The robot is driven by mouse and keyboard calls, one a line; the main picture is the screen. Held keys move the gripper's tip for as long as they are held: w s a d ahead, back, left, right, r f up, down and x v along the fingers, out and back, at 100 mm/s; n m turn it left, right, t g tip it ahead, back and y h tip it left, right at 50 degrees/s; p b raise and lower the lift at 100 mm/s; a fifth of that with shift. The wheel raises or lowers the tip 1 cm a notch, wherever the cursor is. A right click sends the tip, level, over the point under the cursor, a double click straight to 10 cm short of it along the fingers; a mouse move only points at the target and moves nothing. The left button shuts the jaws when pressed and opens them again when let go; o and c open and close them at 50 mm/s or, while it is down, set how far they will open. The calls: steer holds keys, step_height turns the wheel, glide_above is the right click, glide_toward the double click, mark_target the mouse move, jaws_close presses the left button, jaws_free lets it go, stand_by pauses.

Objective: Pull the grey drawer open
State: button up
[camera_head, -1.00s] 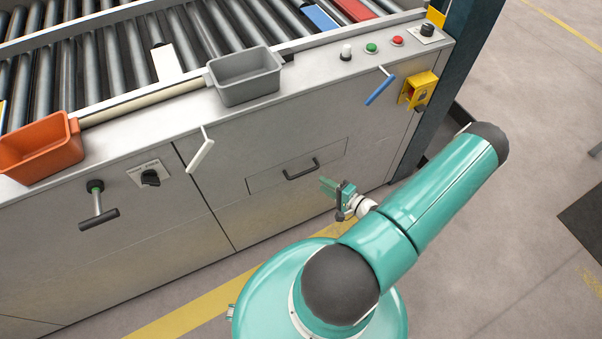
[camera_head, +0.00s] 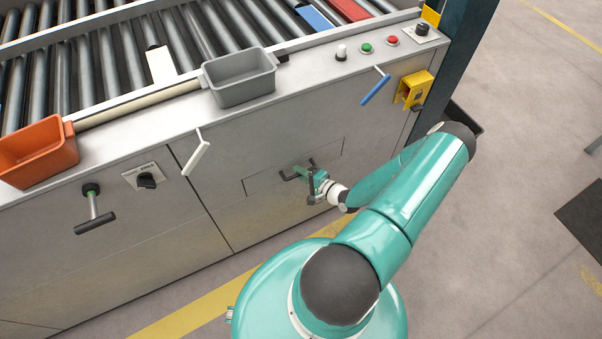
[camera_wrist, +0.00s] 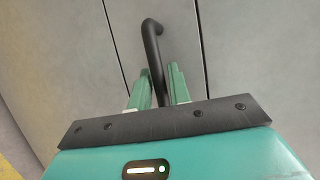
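The grey drawer (camera_head: 265,185) is a flush panel in the front of the grey machine, with a black bar handle (camera_head: 288,178) across it. The drawer front looks level with the panels around it. My gripper (camera_head: 303,173) is at the right part of the handle and hides some of it. In the wrist view the handle (camera_wrist: 153,50) runs down between the two green fingers of my gripper (camera_wrist: 160,85). The fingers stand apart, one on each side of the bar, with a gap visible. The drawer front (camera_wrist: 145,15) lies behind them.
A grey bin (camera_head: 240,80) and an orange bin (camera_head: 38,152) sit on the machine's front ledge. A white lever (camera_head: 196,155), a blue lever (camera_head: 375,89), a black T-handle (camera_head: 95,218) and a yellow bracket (camera_head: 413,89) stick out. The floor to the right is mostly clear.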

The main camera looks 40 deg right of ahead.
jaws_close()
steer(key=shift+s, duration=0.15)
